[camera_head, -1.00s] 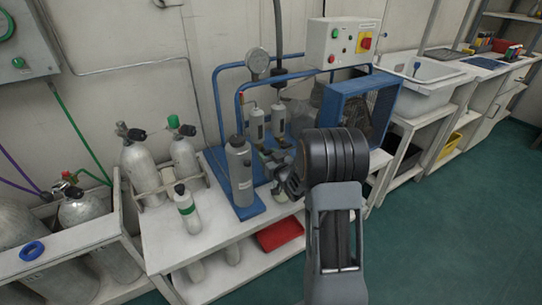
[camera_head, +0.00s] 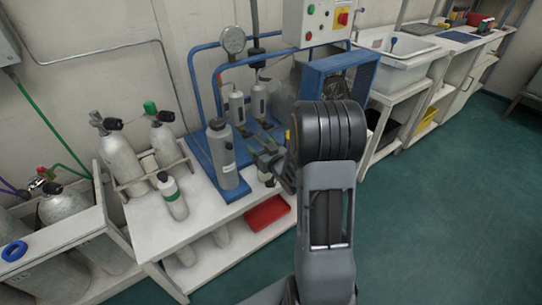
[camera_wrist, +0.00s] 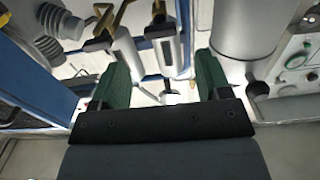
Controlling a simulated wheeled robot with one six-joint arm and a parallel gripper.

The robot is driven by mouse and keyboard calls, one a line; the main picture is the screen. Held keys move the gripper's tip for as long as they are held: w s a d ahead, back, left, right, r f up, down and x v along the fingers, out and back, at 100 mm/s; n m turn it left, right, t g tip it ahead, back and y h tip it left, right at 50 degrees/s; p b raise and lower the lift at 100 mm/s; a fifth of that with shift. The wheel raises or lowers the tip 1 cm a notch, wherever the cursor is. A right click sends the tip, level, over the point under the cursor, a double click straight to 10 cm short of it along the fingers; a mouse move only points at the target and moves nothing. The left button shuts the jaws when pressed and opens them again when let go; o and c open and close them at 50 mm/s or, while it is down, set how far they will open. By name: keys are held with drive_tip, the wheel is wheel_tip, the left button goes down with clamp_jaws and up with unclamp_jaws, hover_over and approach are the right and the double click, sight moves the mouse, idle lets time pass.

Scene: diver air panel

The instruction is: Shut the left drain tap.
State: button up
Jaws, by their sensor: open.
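Two slim grey cylinders stand on the blue compressor frame in the head view, the left one (camera_head: 236,107) and the right one (camera_head: 259,100). Dark tap parts (camera_head: 244,131) show at the left one's foot. In the wrist view, which looks turned over, a brass-coloured tap (camera_wrist: 160,29) lies beyond the fingers, with another brass tap (camera_wrist: 97,43) to its left. Which is the left drain tap is hard to tell, as is its handle's setting. My gripper (camera_wrist: 162,75) is open, its green fingers apart with nothing between them. In the head view my arm partly hides it.
A larger grey cylinder (camera_head: 222,160) stands close left of my gripper; it shows at the right in the wrist view (camera_wrist: 244,28). The blue fan housing (camera_head: 328,70) is behind my arm. A red tray (camera_head: 266,213) sits below. Green floor is clear at right.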

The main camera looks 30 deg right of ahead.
drive_tip(key=s, duration=0.7)
drive_tip(key=shift+d, duration=0.4)
drive_tip(key=s+d+f+m+g+h, duration=0.2)
drive_tip(key=d+f+g+h, duration=0.2)
drive_tip(key=f+g, duration=0.3)
drive_tip(key=s+a+r+g+p, duration=0.2)
drive_tip(key=s+a+r+p, duration=0.2)
drive_tip(key=r+p, duration=0.4)
drive_tip(key=s+a+r+g+y+p, duration=0.1)
drive_tip(key=s+a+r+p, duration=0.4)
drive_tip(key=r, duration=1.1)
drive_tip(key=s+a+r+n+g+p, duration=0.1)
drive_tip(key=s+a+r+g+p, duration=0.3)
drive_tip(key=a+r+p, duration=0.4)
wheel_tip(320, 180, up, 4)
drive_tip(key=p, duration=0.2)
drive_tip(key=shift+s+y+p, duration=0.3)
drive_tip(key=shift+s+y, duration=0.1)
